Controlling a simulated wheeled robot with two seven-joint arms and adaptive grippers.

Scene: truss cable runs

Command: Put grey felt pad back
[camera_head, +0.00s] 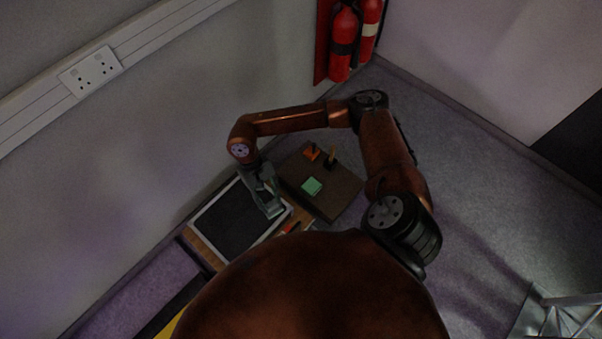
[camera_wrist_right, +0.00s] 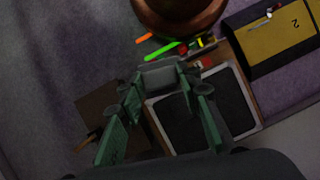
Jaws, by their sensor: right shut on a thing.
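My right gripper (camera_head: 272,209) hangs over the right part of a dark panel with a white frame (camera_head: 232,222). In the right wrist view, its two greenish fingers reach in from below, and the gripper (camera_wrist_right: 158,85) is shut on a flat grey piece (camera_wrist_right: 160,76), which looks like the grey felt pad. The piece lies across the fingertips, above the edge of the white-framed panel (camera_wrist_right: 187,122). In the head view the piece is hard to tell from the gripper. I cannot tell whether it touches anything below. My left gripper is not in view.
A dark brown board (camera_head: 335,202) beside the panel carries a green block (camera_head: 311,187), an orange item (camera_head: 311,151) and a small upright tan item (camera_head: 331,156). Green and orange strips (camera_wrist_right: 165,50) lie near the panel. A wall stands behind; red extinguishers (camera_head: 343,40) are at the back.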

